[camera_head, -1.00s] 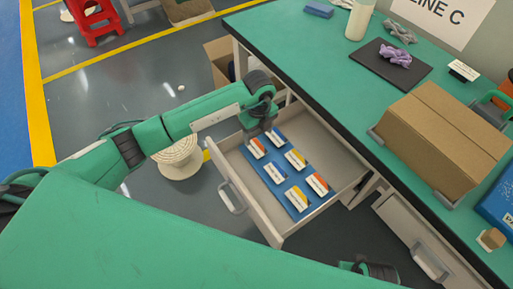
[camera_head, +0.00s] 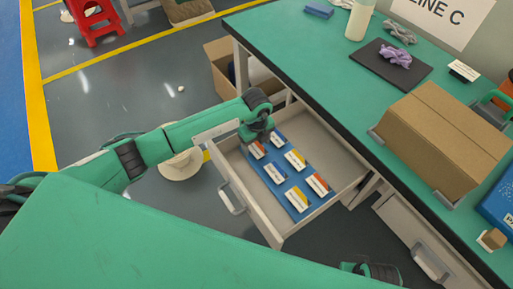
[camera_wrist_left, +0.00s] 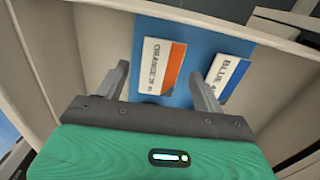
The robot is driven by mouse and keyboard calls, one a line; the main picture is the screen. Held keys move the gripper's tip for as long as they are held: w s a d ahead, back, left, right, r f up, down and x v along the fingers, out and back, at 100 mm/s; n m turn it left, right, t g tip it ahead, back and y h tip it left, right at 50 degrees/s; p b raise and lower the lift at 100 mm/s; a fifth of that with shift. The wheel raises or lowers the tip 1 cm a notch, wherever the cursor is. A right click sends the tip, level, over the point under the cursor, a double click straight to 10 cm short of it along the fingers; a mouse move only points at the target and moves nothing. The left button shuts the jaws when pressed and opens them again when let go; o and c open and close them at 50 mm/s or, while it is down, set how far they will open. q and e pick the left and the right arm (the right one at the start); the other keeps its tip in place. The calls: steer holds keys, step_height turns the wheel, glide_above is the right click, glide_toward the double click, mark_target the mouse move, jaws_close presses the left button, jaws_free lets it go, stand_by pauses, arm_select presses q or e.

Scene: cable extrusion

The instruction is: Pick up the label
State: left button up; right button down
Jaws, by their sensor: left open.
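Several small white labels with coloured bands lie on a blue mat (camera_head: 284,180) in the open drawer (camera_head: 234,172). My left gripper (camera_wrist_left: 162,88) is open and empty, reaching down into the drawer. In the left wrist view, an orange-banded label (camera_wrist_left: 163,66) marked "ORANGE" lies between and just beyond the fingertips, apart from them. A blue-banded label (camera_wrist_left: 227,77) lies to its right, near the right finger. In the head view, my left wrist is over the far-left corner of the mat, beside the orange label (camera_head: 257,151). My right gripper is not seen.
The drawer walls stand close around the mat. The green bench (camera_head: 335,65) overhangs the drawer on the right and carries a cardboard box (camera_head: 440,140). A spool (camera_head: 180,166) stands on the floor to the left of the drawer, and an open carton (camera_head: 220,65) stands behind it.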

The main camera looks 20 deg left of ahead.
arm_select(q)
steer(key=shift+f, duration=0.2)
stand_by(0.3)
steer(key=c, duration=0.9)
steer(key=shift+o, duration=0.2)
steer(key=shift+r, duration=0.1)
